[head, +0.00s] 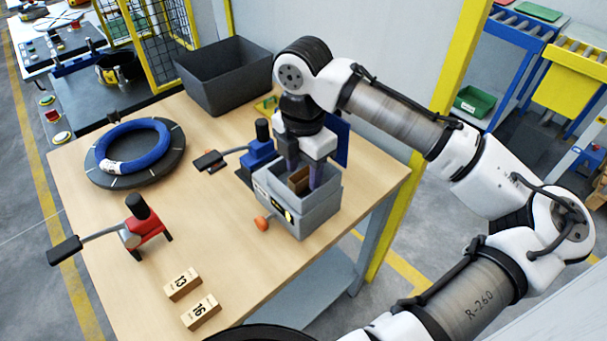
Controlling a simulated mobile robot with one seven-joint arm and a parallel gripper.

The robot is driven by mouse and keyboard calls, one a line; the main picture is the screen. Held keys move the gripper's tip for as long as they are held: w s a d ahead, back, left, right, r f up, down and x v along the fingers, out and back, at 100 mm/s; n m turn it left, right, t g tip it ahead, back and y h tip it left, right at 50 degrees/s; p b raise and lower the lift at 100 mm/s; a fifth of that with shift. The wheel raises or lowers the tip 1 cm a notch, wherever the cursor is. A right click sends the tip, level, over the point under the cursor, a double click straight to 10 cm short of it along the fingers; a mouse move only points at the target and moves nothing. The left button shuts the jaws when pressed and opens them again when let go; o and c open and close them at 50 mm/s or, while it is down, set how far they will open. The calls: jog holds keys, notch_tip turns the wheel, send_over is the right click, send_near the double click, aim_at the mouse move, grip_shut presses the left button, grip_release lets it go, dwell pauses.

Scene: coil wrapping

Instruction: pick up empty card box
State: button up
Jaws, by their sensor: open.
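A small brown piece that looks like card (299,180) stands inside a grey open-topped box (303,222) at the right side of the table. Only its upper part shows, so I cannot tell whether it is empty. My gripper (304,176) points down into the grey box, with its two purple fingers apart. The brown piece shows between the fingers; I cannot tell whether they touch it. Two light tan blocks or boxes, marked 13 (182,284) and 16 (201,312), lie at the table's front.
A blue coil (133,146) lies on a dark round plate (173,160) at left. A red tool with a black handle (143,228) and a blue tool (259,152) stand on the table (215,225). A dark grey bin (222,80) is at the back. The table's middle is clear.

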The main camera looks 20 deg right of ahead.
grip_shut()
dwell(0.3)
jog(key=shift+r, duration=0.1)
